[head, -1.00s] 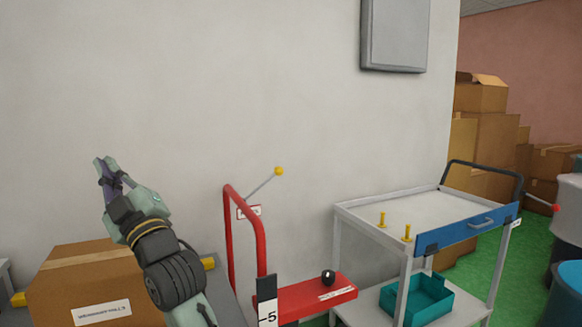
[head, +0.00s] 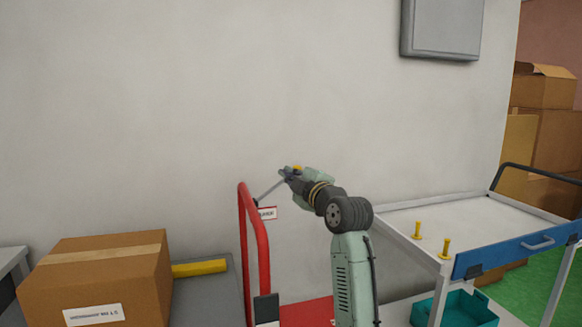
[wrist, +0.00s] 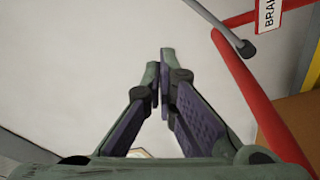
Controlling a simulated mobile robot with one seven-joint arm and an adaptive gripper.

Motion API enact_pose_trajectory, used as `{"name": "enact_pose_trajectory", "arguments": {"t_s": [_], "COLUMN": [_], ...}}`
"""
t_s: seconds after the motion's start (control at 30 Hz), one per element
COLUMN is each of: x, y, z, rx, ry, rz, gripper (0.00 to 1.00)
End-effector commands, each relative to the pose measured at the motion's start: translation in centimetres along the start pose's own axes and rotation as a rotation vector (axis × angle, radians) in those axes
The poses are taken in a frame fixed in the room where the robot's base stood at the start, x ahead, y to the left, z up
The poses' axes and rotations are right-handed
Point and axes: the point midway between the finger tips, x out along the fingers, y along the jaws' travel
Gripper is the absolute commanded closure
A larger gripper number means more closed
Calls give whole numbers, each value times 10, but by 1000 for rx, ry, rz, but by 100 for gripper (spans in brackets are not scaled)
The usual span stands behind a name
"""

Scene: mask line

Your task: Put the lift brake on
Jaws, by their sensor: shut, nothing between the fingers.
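A cardboard box (head: 95,278) and a yellow bar (head: 200,267) lie left of the red frame. A white trolley (head: 430,218) with yellow pegs and a teal bin (head: 465,308) stands at the right. The wall behind is bare near the lever.

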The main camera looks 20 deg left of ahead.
Motion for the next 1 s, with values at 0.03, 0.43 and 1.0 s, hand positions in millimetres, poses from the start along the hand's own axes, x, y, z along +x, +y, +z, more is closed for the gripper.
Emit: {"name": "enact_pose_trajectory", "arguments": {"t_s": [0.03, 0.43, 1.0], "x": [0, 18, 92], "y": [0, 2, 2], "z": [0, -2, 23], "rx": [0, 2, 3], "ry": [0, 2, -2], "rz": [0, -1, 1], "gripper": [100, 100, 100]}}
